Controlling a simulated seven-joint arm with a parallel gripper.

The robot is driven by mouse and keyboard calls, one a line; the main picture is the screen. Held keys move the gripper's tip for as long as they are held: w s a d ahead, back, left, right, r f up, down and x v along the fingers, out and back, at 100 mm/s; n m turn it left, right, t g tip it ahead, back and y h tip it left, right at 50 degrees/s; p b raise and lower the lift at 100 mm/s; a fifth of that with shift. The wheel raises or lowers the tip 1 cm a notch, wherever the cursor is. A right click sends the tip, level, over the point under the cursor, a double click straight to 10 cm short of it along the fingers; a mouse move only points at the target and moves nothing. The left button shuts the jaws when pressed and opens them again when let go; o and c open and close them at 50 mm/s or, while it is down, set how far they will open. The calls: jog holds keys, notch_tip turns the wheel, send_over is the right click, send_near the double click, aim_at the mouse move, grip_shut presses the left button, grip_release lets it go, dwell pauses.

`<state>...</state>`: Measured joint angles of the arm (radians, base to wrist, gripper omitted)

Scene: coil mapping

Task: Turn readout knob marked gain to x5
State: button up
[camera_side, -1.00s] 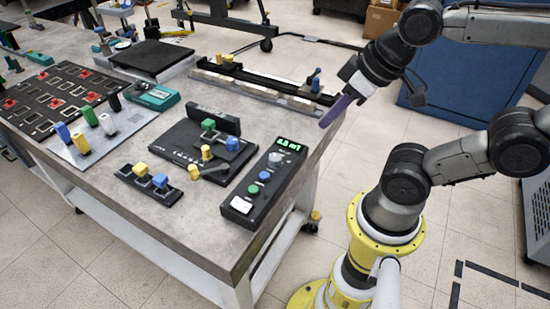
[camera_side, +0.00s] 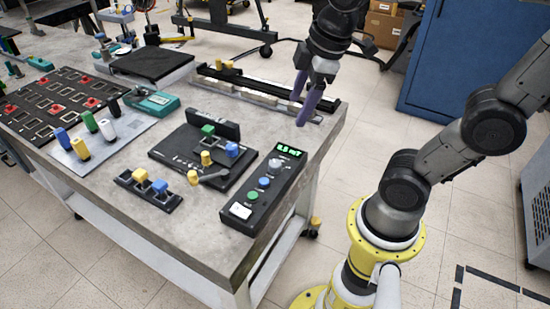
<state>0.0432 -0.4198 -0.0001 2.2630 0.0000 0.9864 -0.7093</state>
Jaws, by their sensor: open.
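The readout (camera_side: 262,188) is a long black box at the table's right edge, with a lit green display (camera_side: 289,149) at its far end. A pale grey knob (camera_side: 275,164) sits just below the display. A blue button (camera_side: 264,183) and a green button (camera_side: 253,195) follow toward the near end. The gain marking and the knob's setting are too small to read. My gripper (camera_side: 300,109) points down with two purple fingers, open and empty. In the picture it is above and beyond the readout's display end, apart from the knob.
A black rail (camera_side: 250,84) runs along the table's far edge, partly behind my gripper. A black fixture (camera_side: 185,155) with coloured blocks stands left of the readout, and a small block holder (camera_side: 135,187) nearer. A coloured-peg plate (camera_side: 70,153) lies further left.

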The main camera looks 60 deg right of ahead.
jog(key=w+d+f+n+g, duration=0.1)
jog(key=w+f+n+g, duration=0.1)
jog(key=w, duration=0.2)
jog(key=g, duration=0.2)
send_over(275, 163)
notch_tip(275, 163, down, 5)
jog(key=shift+m, duration=0.3)
notch_tip(275, 163, down, 14)
jog(key=shift+r, duration=0.15)
jog(key=shift+c, duration=0.3)
grip_shut()
